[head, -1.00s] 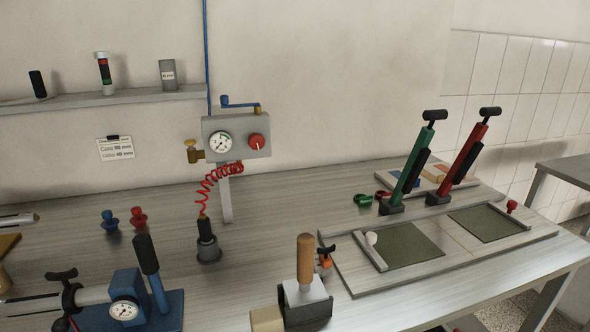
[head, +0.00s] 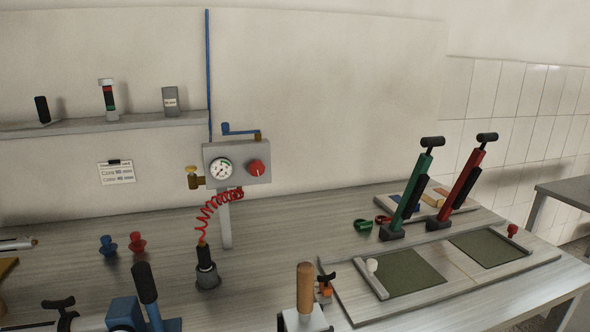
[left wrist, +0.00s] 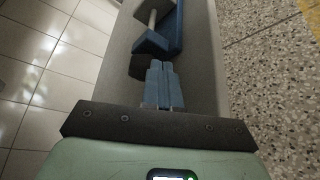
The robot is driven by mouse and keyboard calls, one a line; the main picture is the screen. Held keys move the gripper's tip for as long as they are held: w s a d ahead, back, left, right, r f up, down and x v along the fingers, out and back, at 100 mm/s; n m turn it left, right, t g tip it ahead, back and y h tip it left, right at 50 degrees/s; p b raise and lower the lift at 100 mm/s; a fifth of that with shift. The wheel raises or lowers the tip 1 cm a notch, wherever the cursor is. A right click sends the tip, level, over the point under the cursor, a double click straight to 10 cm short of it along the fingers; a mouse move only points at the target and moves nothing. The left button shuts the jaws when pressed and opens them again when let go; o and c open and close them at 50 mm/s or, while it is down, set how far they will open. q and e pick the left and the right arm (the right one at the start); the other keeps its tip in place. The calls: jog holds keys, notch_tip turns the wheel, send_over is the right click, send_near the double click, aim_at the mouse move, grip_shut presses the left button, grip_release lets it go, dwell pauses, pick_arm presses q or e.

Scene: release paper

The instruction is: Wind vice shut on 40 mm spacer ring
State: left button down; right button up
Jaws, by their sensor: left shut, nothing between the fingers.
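My left gripper (left wrist: 163,85) shows in the left wrist view with its blue fingers together and nothing between them. Just beyond the fingertips is a dark rounded part. Past it are a blue body (left wrist: 158,42) and a pale rod (left wrist: 152,20) on a grey surface; I cannot tell whether these belong to the vice. In the head view a blue device (head: 126,313) with a gauge and a dark handle is cut off at the lower left. I cannot make out a spacer ring for certain. Neither gripper shows in the head view.
The bench's middle is mostly clear. Tiled and speckled floor flanks the left gripper.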

pick_arm(q)
jog(key=shift+s+a, duration=0.2)
jog(key=shift+a, duration=0.55)
jog(key=shift+s+a, duration=0.25)
jog(key=shift+a, duration=0.45)
jog(key=shift+s+a, duration=0.2)
jog(key=shift+a, duration=0.55)
